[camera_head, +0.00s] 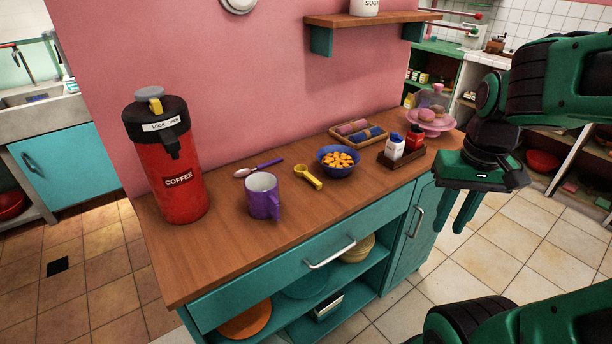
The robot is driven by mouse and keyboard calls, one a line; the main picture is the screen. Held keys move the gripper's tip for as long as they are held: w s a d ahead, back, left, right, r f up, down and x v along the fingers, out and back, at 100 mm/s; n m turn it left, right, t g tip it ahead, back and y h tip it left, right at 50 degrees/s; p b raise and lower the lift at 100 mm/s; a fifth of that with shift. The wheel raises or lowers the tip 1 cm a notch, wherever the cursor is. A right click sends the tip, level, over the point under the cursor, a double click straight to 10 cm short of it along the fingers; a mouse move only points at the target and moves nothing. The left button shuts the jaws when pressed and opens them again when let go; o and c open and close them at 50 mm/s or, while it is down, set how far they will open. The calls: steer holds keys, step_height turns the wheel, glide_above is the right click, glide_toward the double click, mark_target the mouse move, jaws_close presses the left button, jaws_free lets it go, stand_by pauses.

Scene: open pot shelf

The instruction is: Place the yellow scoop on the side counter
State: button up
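The yellow scoop (308,177) lies on the wooden counter top (222,232), between the purple mug (263,196) and a blue bowl of orange pieces (338,161). Its handle points toward the front right. My green gripper (455,212) hangs in the air at the right, beyond the counter's right front edge, with its fingers pointing down. It is well apart from the scoop. A gap shows between the two fingers and nothing is between them. Which surface is the side counter I cannot tell.
A red coffee dispenser (177,160) stands at the left. A spoon (259,168) lies behind the mug. A shaker caddy (402,157), a tray of rolled cloths (358,134) and a domed cake stand (430,118) stand at the right. The counter's front left is clear. A wall shelf (372,19) hangs above.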

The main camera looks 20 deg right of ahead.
steer(key=w+a+r+n+t, duration=0.1)
steer(key=w+a+n, duration=0.15)
steer(key=w, duration=0.55)
steer(key=w+a+n+t, duration=0.1)
steer(key=w+a+n, duration=0.15)
steer(key=w, duration=0.65)
steer(key=n+t+y, duration=0.1)
steer(key=n+t, duration=0.1)
steer(key=n, duration=0.1)
glide_toward(313, 178)
steer(key=shift+w+d+f+n+y, duration=0.1)
steer(key=shift+w+f+n+y, duration=0.05)
steer(key=shift+w+f, duration=0.3)
steer(key=shift+w+d+f+n+y, duration=0.15)
steer(key=shift+w+f, duration=0.1)
steer(key=shift+f, duration=0.35)
steer(key=shift+s+x, duration=0.15)
steer(key=shift+x, duration=1.35)
steer(key=shift+s+x, duration=0.1)
steer(key=shift+x, duration=1.35)
steer(key=shift+a+f, duration=0.1)
steer(key=shift+a, duration=0.1)
jaws_close()
